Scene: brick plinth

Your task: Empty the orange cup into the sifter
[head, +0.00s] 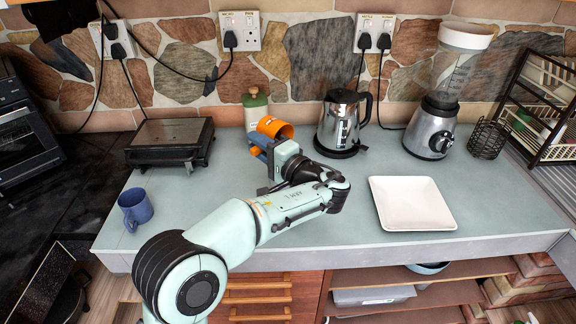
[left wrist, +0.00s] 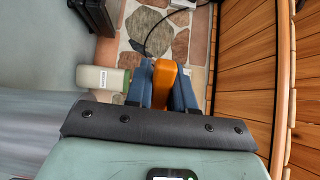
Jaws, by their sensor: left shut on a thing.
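The orange cup (head: 270,127) is held above the back of the grey counter, tilted well over onto its side. My left gripper (head: 262,146) is shut on it; in the left wrist view the orange cup (left wrist: 164,85) sits between the two blue fingers (left wrist: 163,92). Its contents cannot be seen. A cream and green container with a knob (head: 254,97) stands just behind the cup; it also shows beside the fingers in the left wrist view (left wrist: 98,78). I cannot surely pick out a sifter. My right gripper is not in view.
A steel kettle (head: 340,122) and a blender (head: 433,125) stand right of the cup. A dark grill (head: 170,143) and blue mug (head: 136,208) are at left. A white square plate (head: 411,204) lies at front right. A wire holder (head: 488,139) stands by the rack.

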